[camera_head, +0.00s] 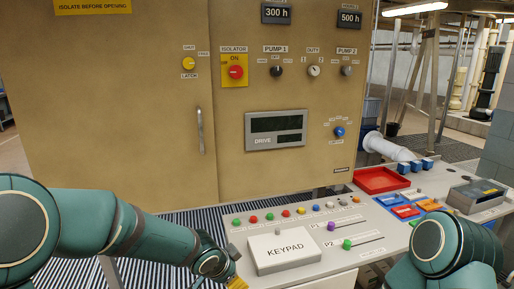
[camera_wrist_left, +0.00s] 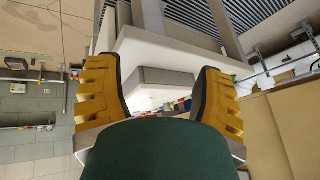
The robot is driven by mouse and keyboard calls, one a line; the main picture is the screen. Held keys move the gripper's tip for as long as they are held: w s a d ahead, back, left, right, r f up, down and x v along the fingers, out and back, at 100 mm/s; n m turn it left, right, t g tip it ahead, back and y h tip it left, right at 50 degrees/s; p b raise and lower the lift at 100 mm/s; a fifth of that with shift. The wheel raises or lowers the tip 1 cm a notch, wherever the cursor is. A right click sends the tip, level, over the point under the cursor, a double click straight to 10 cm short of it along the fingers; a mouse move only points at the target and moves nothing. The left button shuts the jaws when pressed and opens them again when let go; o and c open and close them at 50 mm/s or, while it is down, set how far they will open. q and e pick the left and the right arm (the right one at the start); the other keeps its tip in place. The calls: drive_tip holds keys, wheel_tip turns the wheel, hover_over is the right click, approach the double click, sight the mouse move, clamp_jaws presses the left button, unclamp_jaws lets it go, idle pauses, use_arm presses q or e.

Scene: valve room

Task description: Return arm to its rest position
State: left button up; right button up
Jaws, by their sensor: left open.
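My left arm comes in from the left in the head view and reaches to the front edge of the console. The yellow tip of my left gripper (camera_head: 236,283) shows at the bottom of that view, just left of the keypad box (camera_head: 284,248). In the left wrist view my left gripper (camera_wrist_left: 161,98) has its two yellow fingers wide apart with nothing held between them. The console's underside and edge lie beyond the fingers there. My right arm shows at the lower right of the head view; its gripper is out of view.
A sloped console (camera_head: 235,214) carries several coloured buttons, sliders and a red tray (camera_head: 382,180). Behind it stands a tan cabinet (camera_head: 120,120) with a door handle (camera_head: 200,130), a red isolator knob (camera_head: 236,72) and a drive display (camera_head: 275,129). Striped floor shows between cabinet and console.

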use_arm(q)
drive_tip(key=s+a+f+n+g, duration=0.1)
drive_tip(key=s+f+n+g, duration=0.1)
drive_tip(key=s+f+n, duration=0.4)
drive_tip(key=s+a+f+n+g, duration=0.2)
drive_tip(key=s+f+n, duration=0.4)
drive_tip(key=s+f, duration=1)
drive_tip(key=shift+f+h, duration=0.2)
drive_tip(key=shift+h, duration=0.2)
use_arm(e)
drive_tip(key=shift+s, duration=0.1)
use_arm(q)
drive_tip(key=shift+w+a, duration=0.1)
use_arm(e)
drive_tip(key=shift+a, duration=0.1)
drive_tip(key=shift+c, duration=0.4)
